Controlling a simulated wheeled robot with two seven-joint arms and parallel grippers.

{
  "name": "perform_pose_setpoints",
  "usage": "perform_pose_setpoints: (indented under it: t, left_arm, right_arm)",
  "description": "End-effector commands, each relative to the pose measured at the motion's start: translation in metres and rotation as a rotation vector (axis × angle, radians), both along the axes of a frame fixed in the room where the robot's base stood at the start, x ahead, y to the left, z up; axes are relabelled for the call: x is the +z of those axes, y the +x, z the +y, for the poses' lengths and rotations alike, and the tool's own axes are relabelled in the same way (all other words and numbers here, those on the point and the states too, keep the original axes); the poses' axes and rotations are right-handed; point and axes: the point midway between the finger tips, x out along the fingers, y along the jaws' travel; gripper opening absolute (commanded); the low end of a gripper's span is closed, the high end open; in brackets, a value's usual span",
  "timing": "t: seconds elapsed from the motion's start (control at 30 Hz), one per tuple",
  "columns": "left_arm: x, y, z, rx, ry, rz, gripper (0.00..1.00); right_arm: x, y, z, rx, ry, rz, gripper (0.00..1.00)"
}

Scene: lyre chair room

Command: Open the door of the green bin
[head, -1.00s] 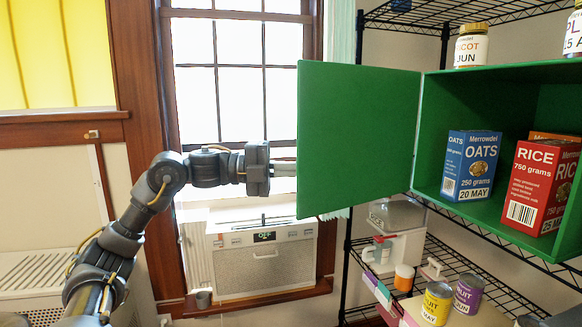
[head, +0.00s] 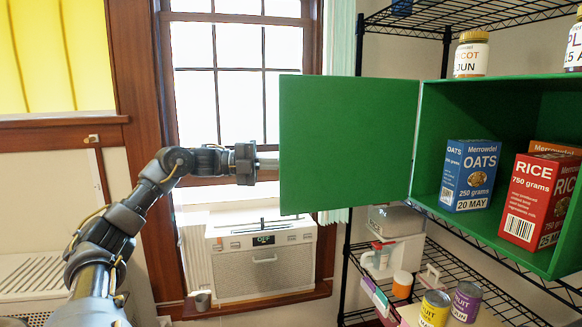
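The green bin (head: 432,140) stands on a wire shelf at the right, its front open. Its green door (head: 347,145) is swung out to the left, hinged at the bin's left edge. Inside the bin are a blue oats box (head: 469,176) and a red rice box (head: 538,197), with another box behind. My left gripper (head: 270,163) is at the door's left edge. Its fingertips are hidden behind the door or at its edge, so I cannot tell whether they grip it. My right gripper is not in view.
Jars, one with an apricot label (head: 471,55), stand on top of the bin. Below, a wire shelf (head: 460,270) holds a yellow can (head: 434,309), a purple can (head: 466,300) and a white appliance (head: 397,240). A window (head: 222,90) and a white window unit (head: 262,262) are behind the door.

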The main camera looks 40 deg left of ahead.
Motion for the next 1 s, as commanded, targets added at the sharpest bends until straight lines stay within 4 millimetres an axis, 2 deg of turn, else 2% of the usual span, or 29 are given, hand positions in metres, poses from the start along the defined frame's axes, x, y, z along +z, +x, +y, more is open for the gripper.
perform_pose_setpoints:
  t: [0.1,0.2,0.5,0.8,1.0]
  left_arm:
    - [-0.001,0.002,-0.002,-0.004,-0.001,0.002,0.0]
    - [-0.002,0.004,-0.004,-0.007,-0.002,0.002,0.0]
    - [-0.001,0.004,-0.004,-0.007,-0.002,0.002,0.0]
    - [-0.002,0.004,-0.004,-0.007,-0.003,0.003,0.0]
    - [-0.002,0.004,-0.004,-0.007,-0.002,0.002,0.0]
  right_arm:
    - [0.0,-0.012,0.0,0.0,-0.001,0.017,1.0]
    - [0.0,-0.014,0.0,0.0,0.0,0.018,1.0]
    - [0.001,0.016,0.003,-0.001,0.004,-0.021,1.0]
    - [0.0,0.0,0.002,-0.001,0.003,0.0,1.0]
    - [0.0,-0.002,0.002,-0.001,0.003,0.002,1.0]
